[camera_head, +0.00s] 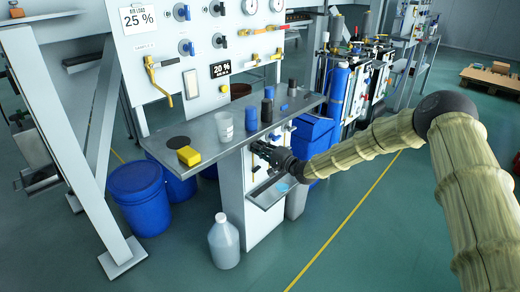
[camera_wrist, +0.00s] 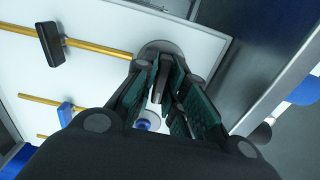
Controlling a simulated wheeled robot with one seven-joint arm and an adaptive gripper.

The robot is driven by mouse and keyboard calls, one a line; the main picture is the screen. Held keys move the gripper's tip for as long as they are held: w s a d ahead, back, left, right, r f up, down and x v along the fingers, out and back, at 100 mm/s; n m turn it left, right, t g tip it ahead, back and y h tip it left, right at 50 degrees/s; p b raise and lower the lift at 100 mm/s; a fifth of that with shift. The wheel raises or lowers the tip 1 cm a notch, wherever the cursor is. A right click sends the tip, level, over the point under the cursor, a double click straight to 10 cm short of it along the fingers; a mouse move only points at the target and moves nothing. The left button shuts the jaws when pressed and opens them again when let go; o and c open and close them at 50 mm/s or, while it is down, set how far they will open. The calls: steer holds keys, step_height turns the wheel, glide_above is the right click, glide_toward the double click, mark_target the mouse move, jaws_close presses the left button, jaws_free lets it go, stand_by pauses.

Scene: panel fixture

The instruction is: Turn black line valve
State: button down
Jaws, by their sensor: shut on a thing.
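My gripper (camera_head: 262,152) is at the low white panel under the grey shelf, and it also shows in the wrist view (camera_wrist: 163,82). Its two dark green finger pads stand on either side of a dark valve handle (camera_wrist: 163,72) and are shut on it. The handle sits in front of a round grey base (camera_wrist: 160,49) on the panel, where a yellow pipe (camera_wrist: 100,47) ends. Another black handle (camera_wrist: 50,44) sits on the same pipe to the left, apart from my gripper. The fingers partly hide the held handle, so its exact angle is unclear.
A blue handle (camera_wrist: 65,114) and a blue-and-white round part (camera_wrist: 148,121) are near my fingers. A white jug (camera_head: 223,241) and blue bucket (camera_head: 138,198) stand on the floor.

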steer(key=shift+w+d, duration=0.1)
steer(key=shift+d, duration=0.15)
steer(key=c, duration=1.5)
jaws_free()
steer(key=shift+d, duration=0.1)
steer(key=shift+a, duration=0.25)
steer(key=v, duration=1.2)
